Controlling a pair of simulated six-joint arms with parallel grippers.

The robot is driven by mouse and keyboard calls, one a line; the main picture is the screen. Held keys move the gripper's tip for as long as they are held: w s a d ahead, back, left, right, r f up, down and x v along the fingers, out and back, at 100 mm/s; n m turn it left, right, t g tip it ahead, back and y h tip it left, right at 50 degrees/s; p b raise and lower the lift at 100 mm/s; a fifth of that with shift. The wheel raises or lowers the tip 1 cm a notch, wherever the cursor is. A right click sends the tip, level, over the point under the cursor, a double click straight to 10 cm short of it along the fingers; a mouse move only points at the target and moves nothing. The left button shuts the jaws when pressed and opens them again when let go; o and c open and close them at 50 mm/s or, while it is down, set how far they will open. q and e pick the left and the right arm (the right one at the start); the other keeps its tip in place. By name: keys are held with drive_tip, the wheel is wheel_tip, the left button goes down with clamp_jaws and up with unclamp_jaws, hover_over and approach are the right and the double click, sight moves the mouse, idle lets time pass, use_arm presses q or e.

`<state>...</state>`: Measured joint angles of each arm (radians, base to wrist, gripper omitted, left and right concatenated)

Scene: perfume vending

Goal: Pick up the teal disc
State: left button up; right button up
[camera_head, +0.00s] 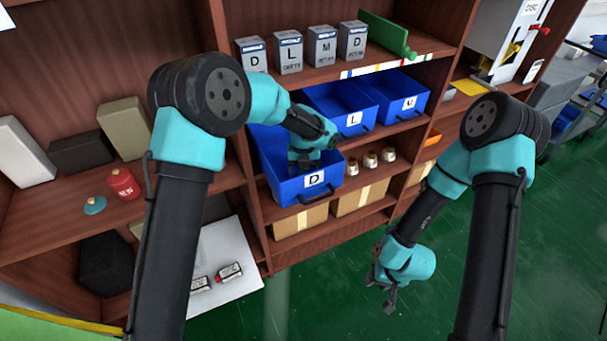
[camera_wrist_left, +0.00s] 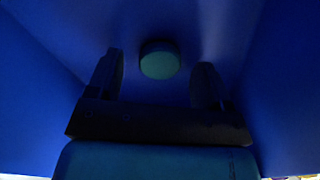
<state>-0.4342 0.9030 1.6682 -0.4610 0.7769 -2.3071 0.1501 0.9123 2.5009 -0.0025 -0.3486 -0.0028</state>
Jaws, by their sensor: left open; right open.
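A teal disc (camera_wrist_left: 160,59) lies on the blue floor of a bin in the left wrist view. My left gripper (camera_wrist_left: 158,80) is open, with one finger to each side of the disc and the disc a little beyond them, apart from both. In the head view my left gripper (camera_head: 308,164) reaches down into the pulled-out blue bin marked D (camera_head: 284,186); the disc in it is hidden there. Another teal disc-like piece (camera_head: 95,206) lies on the left shelf. My right gripper (camera_head: 381,294) is open and empty, hanging low over the green floor.
The bin's walls stand close around my left gripper. Blue bins marked L (camera_head: 342,118) and U (camera_head: 408,104) sit behind, with white-topped bottles (camera_head: 371,161) to the right. Grey labelled boxes (camera_head: 289,54) stand above. A red canister (camera_head: 124,184) is on the left shelf.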

use_arm(q)
drive_tip(key=shift+f, duration=0.4)
drive_tip(key=c, duration=1)
